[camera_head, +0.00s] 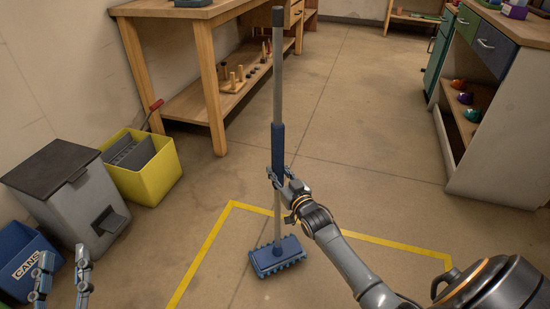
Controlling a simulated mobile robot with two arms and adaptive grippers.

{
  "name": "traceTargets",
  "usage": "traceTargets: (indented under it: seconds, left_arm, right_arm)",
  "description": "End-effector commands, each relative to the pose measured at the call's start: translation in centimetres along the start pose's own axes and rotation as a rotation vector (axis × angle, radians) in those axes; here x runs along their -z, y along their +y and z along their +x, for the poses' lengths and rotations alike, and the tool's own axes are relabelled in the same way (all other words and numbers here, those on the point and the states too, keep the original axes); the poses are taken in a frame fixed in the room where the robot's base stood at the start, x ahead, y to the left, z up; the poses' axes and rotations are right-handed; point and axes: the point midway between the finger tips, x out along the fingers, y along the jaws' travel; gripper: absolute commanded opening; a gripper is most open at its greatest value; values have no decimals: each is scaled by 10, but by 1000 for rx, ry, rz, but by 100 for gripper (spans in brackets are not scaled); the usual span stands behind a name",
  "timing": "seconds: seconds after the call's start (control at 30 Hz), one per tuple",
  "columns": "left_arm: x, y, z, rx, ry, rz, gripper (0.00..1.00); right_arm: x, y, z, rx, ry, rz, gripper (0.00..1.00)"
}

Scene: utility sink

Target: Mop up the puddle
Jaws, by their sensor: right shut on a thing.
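A mop (277,110) with a grey pole, blue sleeve and flat blue head (278,259) stands nearly upright in the middle of the view. Its head is low over the floor inside the yellow tape outline; I cannot tell whether it touches. My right gripper (279,178) is shut on the mop's pole at the lower part of the blue sleeve. My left gripper (62,282) is at the bottom left, empty, with its two fingers apart. I cannot make out a puddle on the visible floor.
Yellow tape (210,243) marks the floor around the mop head. At left stand a grey bin (75,190), a yellow bucket (150,180) and a blue cans bin (25,255). A wooden workbench (205,70) is behind; a cabinet (500,135) is at right. The middle floor is clear.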

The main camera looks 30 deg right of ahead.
Motion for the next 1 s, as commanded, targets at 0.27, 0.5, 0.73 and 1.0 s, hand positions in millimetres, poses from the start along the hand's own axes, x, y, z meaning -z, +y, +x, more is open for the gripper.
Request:
traceTargets:
  seconds: [0.27, 0.5, 0.73, 1.0]
  left_arm:
    - [-36, -5, -7, 12, -218, 6, 40]
    - [-67, -10, -21, 23, -408, 9, 40]
    - [-92, -14, -40, 33, -572, 11, 40]
    - [-116, -19, -67, 45, -765, 11, 40]
  right_arm:
    - [15, 0, 3, 1, 6, 0, 0]
    - [24, 0, 5, 1, 7, 0, 0]
    - [32, 0, 7, 1, 6, 0, 0]
    - [41, 0, 9, 1, 6, 0, 0]
